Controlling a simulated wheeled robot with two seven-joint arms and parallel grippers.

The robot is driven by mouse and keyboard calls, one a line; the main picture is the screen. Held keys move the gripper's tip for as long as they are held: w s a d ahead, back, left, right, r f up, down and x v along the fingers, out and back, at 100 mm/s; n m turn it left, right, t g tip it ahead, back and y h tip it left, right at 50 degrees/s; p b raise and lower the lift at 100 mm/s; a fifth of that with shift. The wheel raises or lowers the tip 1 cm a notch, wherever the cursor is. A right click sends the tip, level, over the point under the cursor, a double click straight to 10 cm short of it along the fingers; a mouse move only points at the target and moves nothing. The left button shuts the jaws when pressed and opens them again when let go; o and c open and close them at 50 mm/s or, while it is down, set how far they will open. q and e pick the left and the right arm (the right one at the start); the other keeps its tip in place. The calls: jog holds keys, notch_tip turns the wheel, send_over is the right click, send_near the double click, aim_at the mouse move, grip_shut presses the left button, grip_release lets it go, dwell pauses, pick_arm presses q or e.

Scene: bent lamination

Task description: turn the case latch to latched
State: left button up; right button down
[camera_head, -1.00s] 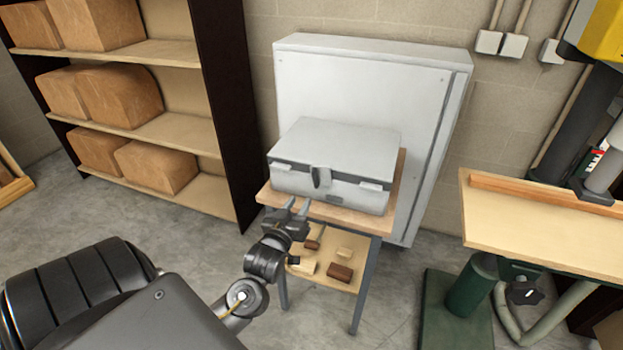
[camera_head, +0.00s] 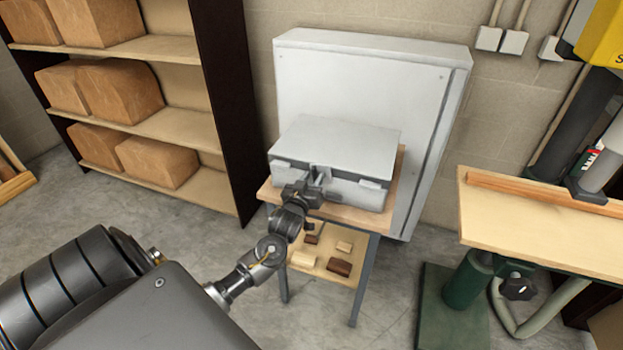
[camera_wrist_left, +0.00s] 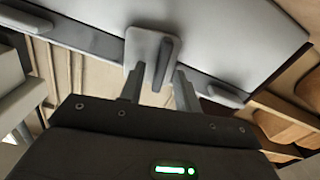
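The grey case (camera_head: 345,140) stands closed on a small wooden-topped table. Its latch (camera_wrist_left: 163,62) is a grey lever on a light plate at the middle of the case's front edge, seen in the left wrist view. My left gripper (camera_head: 319,180) is at the front of the case. In the left wrist view my left gripper (camera_wrist_left: 158,90) is open, with one finger on each side of the lever's free end. Gaps show beside the lever; I cannot tell whether either finger touches it. In the head view the gripper partly hides the latch. My right gripper is out of view.
Two light side clasps (camera_wrist_left: 225,95) flank the latch. Small blocks (camera_head: 340,267) lie on the table's lower shelf. A tall grey cabinet (camera_head: 420,90) stands close behind. A shelf with boxes (camera_head: 155,162) is at left, a wooden worktop (camera_head: 545,222) at right.

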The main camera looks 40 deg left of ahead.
pick_arm(q)
jog(key=shift+c, duration=0.3)
grip_shut()
jog(key=shift+f+n, duration=0.1)
jog(key=shift+n, duration=0.2)
jog(key=n, duration=0.3)
jog(key=shift+f, duration=0.35)
jog(key=n, duration=0.2)
jog(key=f+n, duration=0.1)
jog(key=n, duration=0.2)
jog(key=d+n, duration=0.1)
jog(key=n, duration=0.2)
jog(key=shift+w+f, duration=0.15)
jog(key=shift+f, duration=0.05)
jog(key=shift+w+d+f+n+p, duration=0.1)
jog(key=shift+d+n+p, duration=0.15)
jog(key=shift+n, duration=0.8)
jog(key=shift+d+f+n+p, duration=0.15)
jog(key=shift+n+p, duration=0.2)
jog(key=shift+n, duration=0.7)
